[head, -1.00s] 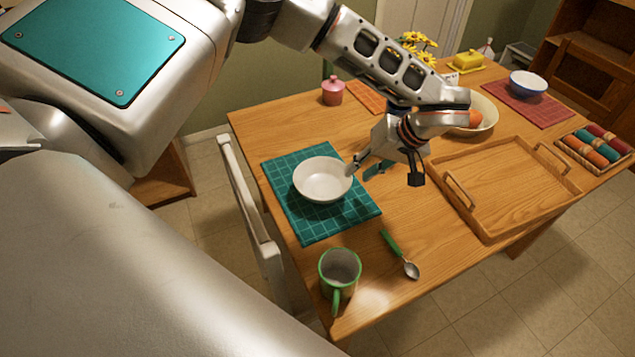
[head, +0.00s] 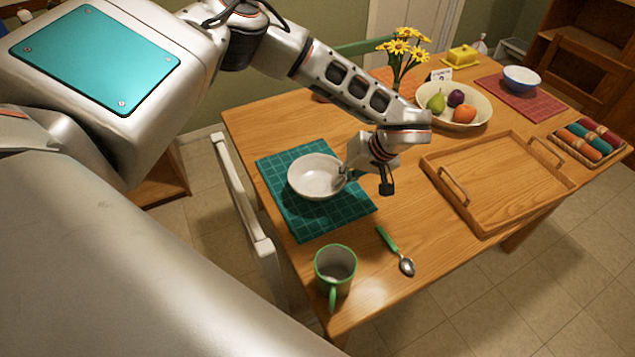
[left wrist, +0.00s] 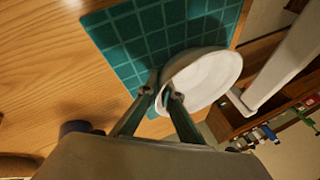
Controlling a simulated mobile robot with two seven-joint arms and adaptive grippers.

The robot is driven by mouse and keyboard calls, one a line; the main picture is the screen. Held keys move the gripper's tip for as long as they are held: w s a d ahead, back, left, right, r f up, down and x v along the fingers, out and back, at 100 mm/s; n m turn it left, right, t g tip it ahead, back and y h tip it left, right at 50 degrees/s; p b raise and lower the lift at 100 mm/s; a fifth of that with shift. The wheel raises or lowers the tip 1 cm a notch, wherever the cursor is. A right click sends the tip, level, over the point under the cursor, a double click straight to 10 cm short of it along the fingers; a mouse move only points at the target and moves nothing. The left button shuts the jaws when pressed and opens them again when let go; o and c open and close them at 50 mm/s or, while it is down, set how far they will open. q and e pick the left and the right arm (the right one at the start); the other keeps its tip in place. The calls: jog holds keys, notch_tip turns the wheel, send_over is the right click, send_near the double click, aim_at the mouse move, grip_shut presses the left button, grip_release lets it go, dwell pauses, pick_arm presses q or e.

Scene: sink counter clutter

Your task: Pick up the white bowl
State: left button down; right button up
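The white bowl (head: 315,175) sits upright on a teal checked placemat (head: 345,212) at the near left part of the table. My left gripper (head: 342,177) is at the bowl's right rim. In the left wrist view my left gripper (left wrist: 160,96) has its two fingertips apart, one on each side of the rim of the bowl (left wrist: 208,78). One finger is over the inside and the other is outside the wall. I cannot tell whether either touches it. My right gripper is in neither view.
A green mug (head: 335,268) and a green-handled spoon (head: 396,250) lie in front. A wooden tray (head: 500,180) is to the right. Behind it are a fruit bowl (head: 478,118), yellow flowers (head: 404,50) and a blue bowl (head: 522,79). A white chair (head: 243,205) stands at the left edge.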

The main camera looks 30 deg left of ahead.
pick_arm(q)
jog(key=shift+r, duration=0.1)
dwell(0.3)
notch_tip(320, 180, up, 20)
jog(key=p, duration=0.1)
jog(key=shift+f+p, duration=0.2)
jog(key=shift+p, duration=0.15)
